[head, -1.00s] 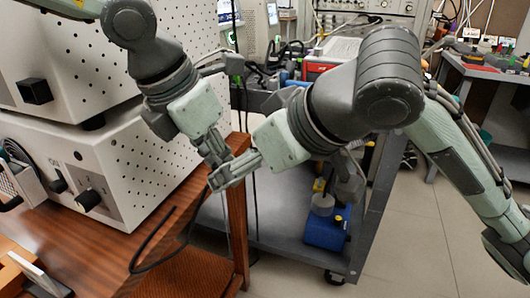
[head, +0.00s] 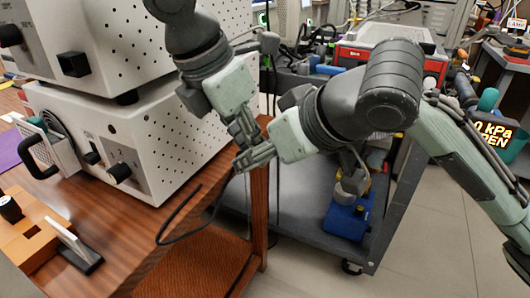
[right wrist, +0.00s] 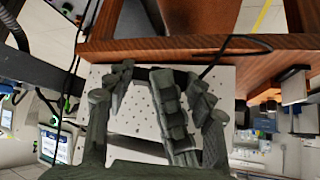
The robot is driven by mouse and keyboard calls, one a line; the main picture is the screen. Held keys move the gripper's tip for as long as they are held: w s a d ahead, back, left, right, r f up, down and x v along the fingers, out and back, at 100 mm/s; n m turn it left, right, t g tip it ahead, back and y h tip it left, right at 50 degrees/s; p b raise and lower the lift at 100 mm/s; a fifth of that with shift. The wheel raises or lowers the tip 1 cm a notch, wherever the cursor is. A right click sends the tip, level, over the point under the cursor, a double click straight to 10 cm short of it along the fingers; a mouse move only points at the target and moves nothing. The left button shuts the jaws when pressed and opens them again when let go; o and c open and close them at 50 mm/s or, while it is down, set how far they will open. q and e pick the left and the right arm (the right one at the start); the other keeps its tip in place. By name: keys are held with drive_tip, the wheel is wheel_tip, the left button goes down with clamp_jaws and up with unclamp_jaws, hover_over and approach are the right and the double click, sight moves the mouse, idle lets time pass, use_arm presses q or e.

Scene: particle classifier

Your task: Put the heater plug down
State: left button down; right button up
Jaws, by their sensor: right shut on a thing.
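My right gripper (head: 255,157), its arm coming in from the right, is shut at the table's front right corner. The heater plug itself is hidden between its fingers. A black cable (head: 168,242) runs from these fingers in a loop over the table edge; the cable also shows in the right wrist view (right wrist: 222,52). My left gripper (head: 241,128) reaches down from the upper left, its fingers very close to the right fingers, perhaps touching. Whether the left fingers are open or shut is unclear.
White perforated instrument boxes (head: 135,150) stand stacked on the wooden table (head: 135,228). A grey cart (head: 295,205) bearing a blue device (head: 345,222) stands right.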

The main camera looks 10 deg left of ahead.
use_arm(q)
drive_tip(key=c, duration=1.2)
unclamp_jaws()
drive_tip(key=shift+s, duration=0.15)
drive_tip(key=v, duration=1.2)
